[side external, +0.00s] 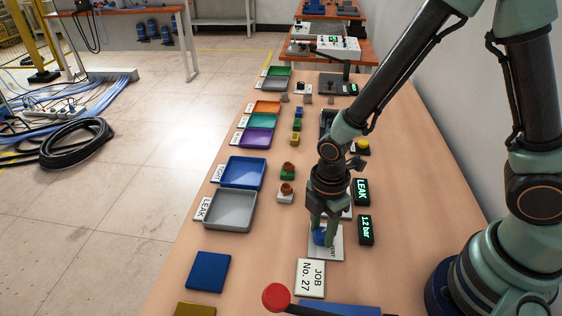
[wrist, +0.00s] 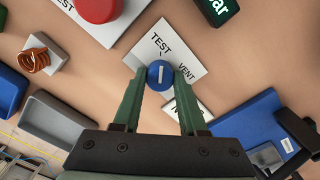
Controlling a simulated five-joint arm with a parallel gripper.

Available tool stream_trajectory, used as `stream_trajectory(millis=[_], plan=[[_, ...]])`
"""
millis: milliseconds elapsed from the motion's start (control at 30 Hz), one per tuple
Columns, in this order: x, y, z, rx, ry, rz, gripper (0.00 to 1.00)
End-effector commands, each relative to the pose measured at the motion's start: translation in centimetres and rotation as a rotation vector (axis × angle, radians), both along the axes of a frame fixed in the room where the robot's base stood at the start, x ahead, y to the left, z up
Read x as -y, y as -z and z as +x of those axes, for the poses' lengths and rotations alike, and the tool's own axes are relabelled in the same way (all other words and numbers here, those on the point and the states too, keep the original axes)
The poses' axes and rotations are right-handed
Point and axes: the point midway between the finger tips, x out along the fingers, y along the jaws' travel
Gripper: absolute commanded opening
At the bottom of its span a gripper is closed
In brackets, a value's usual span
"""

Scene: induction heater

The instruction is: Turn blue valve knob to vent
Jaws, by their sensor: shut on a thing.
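The blue valve knob (wrist: 160,74) sits on a white plate (wrist: 193,45) marked TEST and VENT. Its white line runs nearly straight up in the wrist view, with the TEST word above and VENT to the upper right. My gripper (wrist: 160,80) has its green fingers shut on the knob's two sides. In the side view, my gripper (side external: 322,238) reaches down onto the knob (side external: 318,238), which the fingers partly cover. A display reads 1.2 bar (side external: 365,230) and another reads LEAK (side external: 362,192).
A red button (wrist: 97,8) is near the plate. A grey tray (side external: 230,212) labelled LEAK and a blue tray (side external: 243,173) lie to the left. A JOB No. 27 card (side external: 311,278) and a red ball-ended lever (side external: 276,296) are in front. Bare table lies left of the plate.

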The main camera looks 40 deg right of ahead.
Motion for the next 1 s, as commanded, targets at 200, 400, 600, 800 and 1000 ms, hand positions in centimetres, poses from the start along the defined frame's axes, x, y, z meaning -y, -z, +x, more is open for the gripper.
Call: stream_trajectory(millis=[200, 400, 600, 800, 1000], plan=[[0.03, -0.03, 0.00, -0.001, 0.146, 0.000, 0.00], [0.04, -0.03, 0.00, -0.001, 0.331, -0.001, 0.00], [0.05, -0.04, 0.00, -0.001, 0.521, -0.001, 0.00], [0.06, -0.04, -0.01, -0.001, 0.711, -0.001, 0.00], [0.07, -0.04, -0.02, -0.001, 0.902, -0.002, 0.00]])
